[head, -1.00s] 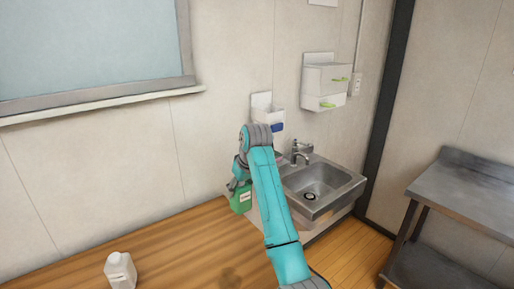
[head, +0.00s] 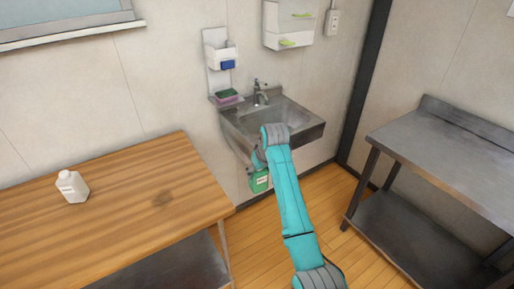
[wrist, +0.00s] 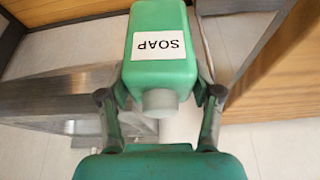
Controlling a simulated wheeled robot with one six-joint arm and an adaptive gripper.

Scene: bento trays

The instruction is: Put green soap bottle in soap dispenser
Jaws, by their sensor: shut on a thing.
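The green soap bottle (head: 259,181) hangs in my gripper, low in front of the sink and beyond the table's right end. In the wrist view, the bottle (wrist: 160,75) has a white SOAP label, upside down in the picture, and a grey-white cap towards my palm. My gripper (wrist: 160,96) is shut on it, with one finger on each side. In the head view my arm partly hides the gripper. A white wall unit with two lime-green tabs (head: 288,26), which looks like the soap dispenser, is at the top, right of the tap, apart from the bottle.
The steel sink (head: 305,131) is on the wall behind my arm. Left of the dispenser is a white wall holder (head: 217,58) with a blue item. A white bottle (head: 72,187) stands on the wooden table (head: 120,225). A steel table (head: 440,150) stands right; floor between is clear.

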